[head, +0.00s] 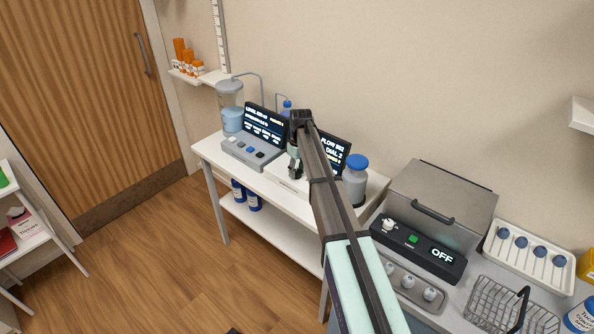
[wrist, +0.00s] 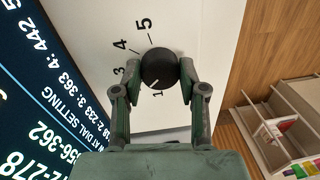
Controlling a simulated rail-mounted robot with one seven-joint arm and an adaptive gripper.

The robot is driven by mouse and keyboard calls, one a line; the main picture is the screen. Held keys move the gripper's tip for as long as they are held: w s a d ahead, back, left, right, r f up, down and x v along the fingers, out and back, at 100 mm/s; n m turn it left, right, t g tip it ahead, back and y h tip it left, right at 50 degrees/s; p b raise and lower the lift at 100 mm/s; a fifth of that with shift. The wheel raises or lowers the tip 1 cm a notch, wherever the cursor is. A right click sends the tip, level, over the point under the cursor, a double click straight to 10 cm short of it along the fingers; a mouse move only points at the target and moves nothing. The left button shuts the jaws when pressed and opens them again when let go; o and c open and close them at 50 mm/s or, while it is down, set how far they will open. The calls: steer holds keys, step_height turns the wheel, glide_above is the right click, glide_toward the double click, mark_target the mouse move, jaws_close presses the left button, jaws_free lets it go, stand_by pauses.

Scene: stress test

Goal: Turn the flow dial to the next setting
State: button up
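The flow dial (wrist: 158,68) is a round black knob on a white panel, with the printed numbers 1, 3, 4 and 5 visible around it. A short white mark shows on its lower part, near the 1. My gripper (wrist: 160,76) has one finger on each side of the dial, and the fingertips appear to press against its edges. In the head view my gripper (head: 294,168) is low over the white flow unit (head: 288,181), and my arm hides the dial. The flow screen (head: 333,149) shows "FLOW" and a line that seems to read "DIAL 3".
A grey bottle with a blue cap (head: 355,178) stands right of my arm. A second console (head: 252,150) with a screen and buttons is on the left. A metal box (head: 436,205) and wire basket (head: 508,309) are farther right. The floor in front is clear.

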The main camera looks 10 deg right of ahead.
mark_target(300, 172)
stand_by(0.3)
steer(key=m+b, duration=0.1)
steer(key=m, duration=0.2)
steer(key=shift+f+m, duration=0.1)
steer(key=shift+m, duration=0.2)
steer(key=shift+s+m+t+b, duration=0.1)
steer(key=shift+m+t+b, duration=0.35)
steer(key=shift+m, duration=1.65)
steer(key=o, duration=1.1)
steer(key=shift+o, duration=0.2)
steer(key=shift+r, duration=0.2)
step_height(300, 172, up, 12)
steer(key=d, duration=0.1)
steer(key=shift+f, duration=0.15)
